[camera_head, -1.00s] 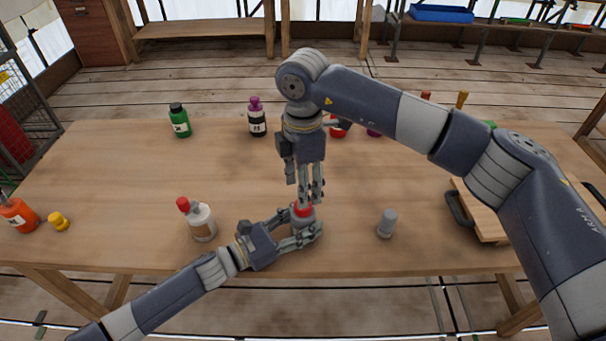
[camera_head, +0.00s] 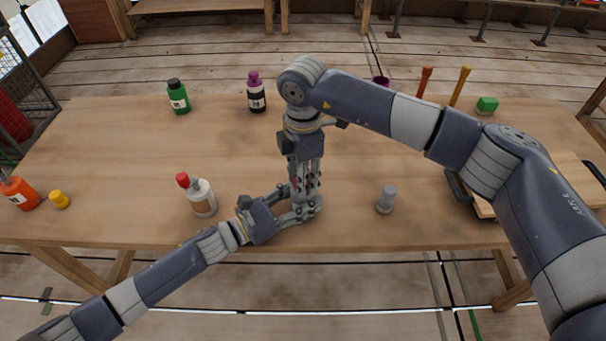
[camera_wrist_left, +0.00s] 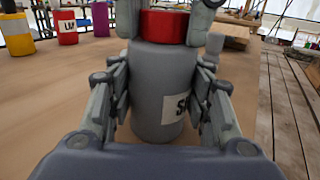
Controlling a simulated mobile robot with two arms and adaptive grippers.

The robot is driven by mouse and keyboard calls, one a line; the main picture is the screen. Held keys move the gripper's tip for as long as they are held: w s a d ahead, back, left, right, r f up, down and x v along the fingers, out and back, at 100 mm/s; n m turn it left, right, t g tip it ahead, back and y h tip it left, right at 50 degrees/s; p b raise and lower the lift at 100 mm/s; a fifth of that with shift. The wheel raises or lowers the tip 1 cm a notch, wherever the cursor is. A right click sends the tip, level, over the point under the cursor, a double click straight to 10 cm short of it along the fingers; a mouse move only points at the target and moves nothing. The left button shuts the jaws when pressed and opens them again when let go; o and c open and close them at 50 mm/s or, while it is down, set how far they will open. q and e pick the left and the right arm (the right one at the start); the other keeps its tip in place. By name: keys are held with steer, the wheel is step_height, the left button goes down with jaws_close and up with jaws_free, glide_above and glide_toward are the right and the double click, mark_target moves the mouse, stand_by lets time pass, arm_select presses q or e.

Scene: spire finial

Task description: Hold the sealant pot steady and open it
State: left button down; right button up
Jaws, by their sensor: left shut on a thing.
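The sealant pot is a grey cylinder with a pale label, upright in the left wrist view (camera_wrist_left: 160,88), with a red lid (camera_wrist_left: 163,26) on top. My left gripper (camera_head: 305,207) is shut around the pot's body from the side, a finger on each flank. My right gripper (camera_head: 306,188) points straight down over the pot. Its fingers flank the red lid in the left wrist view (camera_wrist_left: 165,14); whether they press on it is unclear. In the head view the grippers hide most of the pot and lid.
A white bottle with a red cap (camera_head: 202,198) stands left of the pot, a small grey piece (camera_head: 386,200) right of it. Green (camera_head: 178,97) and purple-capped (camera_head: 256,93) bottles stand at the back. A wooden board (camera_head: 483,208) lies at right. The table's middle left is clear.

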steer(key=n, duration=1.1)
steer(key=shift+n, duration=0.3)
steer(key=n, duration=1)
steer(key=shift+r+n, duration=0.1)
steer(key=shift+n, duration=0.3)
steer(key=n, duration=2.1)
